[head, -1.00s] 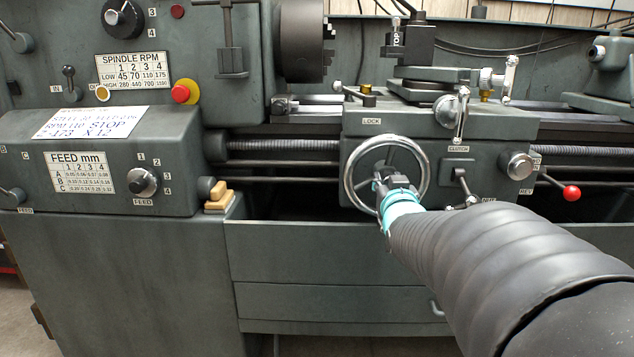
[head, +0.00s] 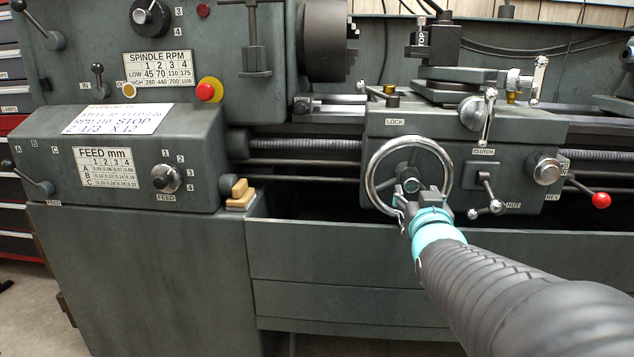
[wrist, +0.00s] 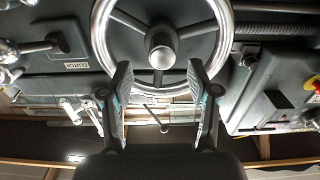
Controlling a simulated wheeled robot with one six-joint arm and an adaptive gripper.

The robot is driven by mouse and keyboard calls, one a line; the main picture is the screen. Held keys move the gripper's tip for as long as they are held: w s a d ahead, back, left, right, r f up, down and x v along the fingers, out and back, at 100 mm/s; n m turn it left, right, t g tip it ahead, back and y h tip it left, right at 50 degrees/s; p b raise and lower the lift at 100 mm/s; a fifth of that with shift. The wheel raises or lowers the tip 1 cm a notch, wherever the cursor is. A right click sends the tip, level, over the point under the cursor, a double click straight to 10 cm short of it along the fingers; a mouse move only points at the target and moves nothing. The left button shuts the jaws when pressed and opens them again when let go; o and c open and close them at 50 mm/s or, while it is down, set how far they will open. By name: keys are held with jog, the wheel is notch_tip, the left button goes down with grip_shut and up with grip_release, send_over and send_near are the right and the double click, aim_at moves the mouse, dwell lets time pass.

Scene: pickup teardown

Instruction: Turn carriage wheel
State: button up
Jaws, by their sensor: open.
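The carriage wheel (head: 371,165) is a chrome ring with dark spokes and a central hub on the carriage front. It fills the top middle of the wrist view (wrist: 227,40), with the hub (wrist: 161,50) between the fingertips in the picture. My gripper (head: 416,192) is in front of the wheel's lower part and hides some of it. In the wrist view my gripper (wrist: 159,72) is open, with its two fingers apart and nothing held between them. The lower rim runs across the gap between the fingers. I cannot tell whether a finger touches the wheel.
A clutch lever (head: 485,190) and a knob (head: 546,170) are right of the wheel. A red-ball lever (head: 600,200) is further right. A lead screw (head: 300,145) runs to the left. A wooden block (head: 240,194) sits on the ledge. The tray front (head: 330,255) is below.

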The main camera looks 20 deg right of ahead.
jog(key=shift+v, duration=2.9)
